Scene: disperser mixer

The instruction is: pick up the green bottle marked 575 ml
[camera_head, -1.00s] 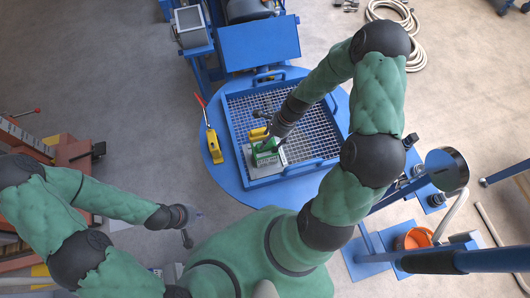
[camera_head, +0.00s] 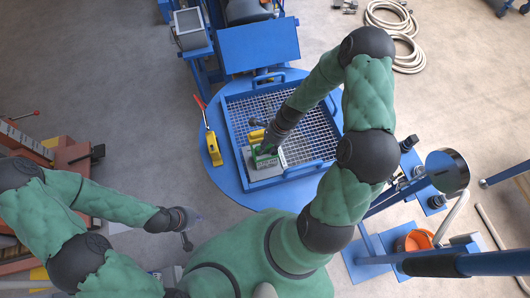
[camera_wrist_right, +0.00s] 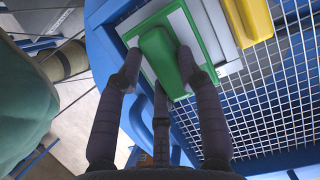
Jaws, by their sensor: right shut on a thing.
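A green bottle (camera_wrist_right: 158,42) is between the fingers of my right gripper (camera_wrist_right: 160,62) in the right wrist view. The fingers are shut on it. A white panel with a green border shows behind it, on a grey block (camera_wrist_right: 215,28). In the head view the green bottle (camera_head: 263,161) is a small patch at the right gripper (camera_head: 264,148), over the grey block in the blue tray. I cannot read its marking or tell whether it touches the block. My left gripper (camera_head: 187,226) is at the lower left, away from the tray; its fingers are too small to judge.
The blue tray (camera_head: 328,126) with a wire mesh floor stands on a round blue table (camera_head: 228,178). A yellow object (camera_head: 256,136) lies beside the block. A yellow tool with a red handle (camera_head: 213,150) is left of the tray. An orange bucket (camera_head: 417,240) is at right.

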